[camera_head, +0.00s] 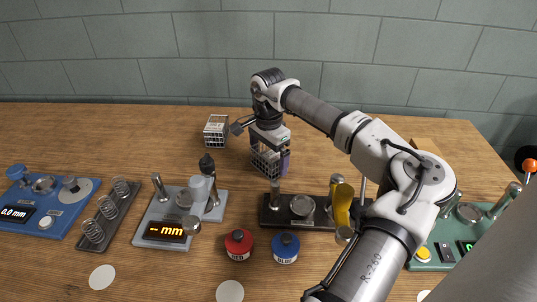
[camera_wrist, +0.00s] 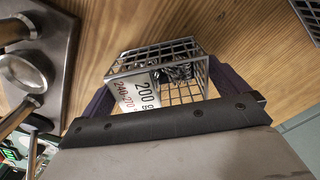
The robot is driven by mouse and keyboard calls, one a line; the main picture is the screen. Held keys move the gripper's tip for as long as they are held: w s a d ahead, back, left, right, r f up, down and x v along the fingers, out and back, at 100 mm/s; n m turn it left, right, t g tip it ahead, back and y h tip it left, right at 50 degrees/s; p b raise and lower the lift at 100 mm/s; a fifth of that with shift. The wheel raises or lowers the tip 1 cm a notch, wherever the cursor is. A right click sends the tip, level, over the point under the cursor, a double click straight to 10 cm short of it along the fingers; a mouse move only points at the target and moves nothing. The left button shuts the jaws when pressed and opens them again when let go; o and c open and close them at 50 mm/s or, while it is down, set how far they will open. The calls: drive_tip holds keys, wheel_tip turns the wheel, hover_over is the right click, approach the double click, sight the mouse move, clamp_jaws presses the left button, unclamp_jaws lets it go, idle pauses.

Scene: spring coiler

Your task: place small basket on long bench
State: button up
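A small wire basket (camera_head: 264,162) is between the purple fingers of my gripper (camera_head: 272,158) over the wooden long bench (camera_head: 150,130). In the wrist view, the basket (camera_wrist: 186,93) carries a white label reading "200 g" and "240-270", with dark metal pieces inside. The gripper's fingers (camera_wrist: 166,92) sit against its two sides, so the gripper looks shut on it. I cannot tell whether the basket's underside touches the bench. A second wire basket (camera_head: 216,131) with a white label stands on the bench to the left, farther back.
A grey device (camera_head: 180,220) with a display and a dark plate (camera_head: 300,211) with metal posts stand in front. Red (camera_head: 238,244) and blue (camera_head: 285,247) containers are nearer. A blue device (camera_head: 45,205) is at left. The bench's back strip is mostly clear before the block wall (camera_head: 200,60).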

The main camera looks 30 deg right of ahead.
sight(269, 150)
wheel_tip(269, 150, up, 12)
drive_tip(key=b, duration=0.1)
drive_tip(key=shift+r, duration=0.2)
idle(0.4)
drive_tip(key=shift+r, duration=0.1)
